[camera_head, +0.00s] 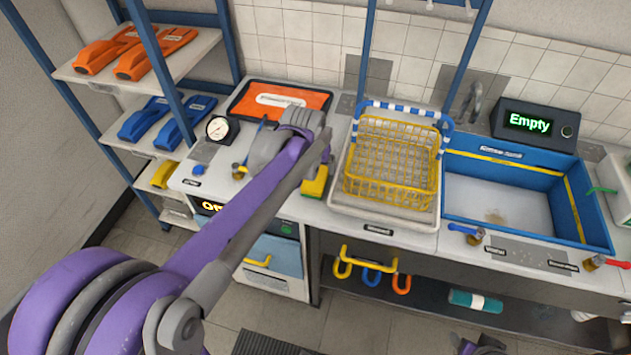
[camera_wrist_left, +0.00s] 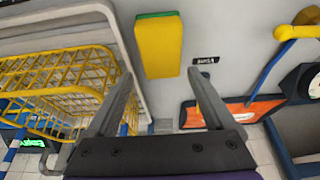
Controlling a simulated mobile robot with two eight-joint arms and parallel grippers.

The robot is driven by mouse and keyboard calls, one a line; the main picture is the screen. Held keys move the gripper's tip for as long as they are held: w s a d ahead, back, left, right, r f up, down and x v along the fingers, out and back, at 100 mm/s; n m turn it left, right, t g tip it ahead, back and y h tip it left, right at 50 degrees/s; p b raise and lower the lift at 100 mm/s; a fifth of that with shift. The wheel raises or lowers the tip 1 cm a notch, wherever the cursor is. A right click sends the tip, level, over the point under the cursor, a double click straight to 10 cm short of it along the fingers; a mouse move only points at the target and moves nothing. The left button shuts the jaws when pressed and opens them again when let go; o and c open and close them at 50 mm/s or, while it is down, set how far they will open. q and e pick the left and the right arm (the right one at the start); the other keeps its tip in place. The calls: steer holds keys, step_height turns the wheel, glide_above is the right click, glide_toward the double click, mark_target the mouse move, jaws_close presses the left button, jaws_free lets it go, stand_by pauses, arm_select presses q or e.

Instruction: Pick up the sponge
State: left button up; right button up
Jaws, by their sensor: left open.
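The sponge (camera_head: 315,183) is a small yellow block with a green layer. It lies on the counter just left of the white draining tray, partly hidden by my left arm in the head view. In the left wrist view the sponge (camera_wrist_left: 159,47) appears ahead of the fingertips, centred between them and not held. My left gripper (camera_head: 321,158) is open above the sponge; its two fingers (camera_wrist_left: 161,76) show apart and empty in the wrist view. A dark part at the bottom edge of the head view (camera_head: 482,345) may be my right gripper; its jaws cannot be made out.
A yellow wire basket (camera_head: 390,165) stands on the tray right beside the sponge. Farther right is a blue sink (camera_head: 500,200). A dial gauge (camera_head: 219,128) and orange mat (camera_head: 262,90) lie to the left. A blue shelf post (camera_head: 365,45) rises behind the basket.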

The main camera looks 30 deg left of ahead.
mark_target(316, 173)
arm_select(q)
steer(key=x, duration=0.5)
steer(key=shift+a+f, duration=0.15)
steer(key=shift+f, duration=0.25)
steer(key=c, duration=1.2)
step_height(316, 173, up, 10)
steer(key=shift+r+p, duration=0.1)
steer(key=shift+p, duration=0.2)
steer(key=shift+c, duration=0.2)
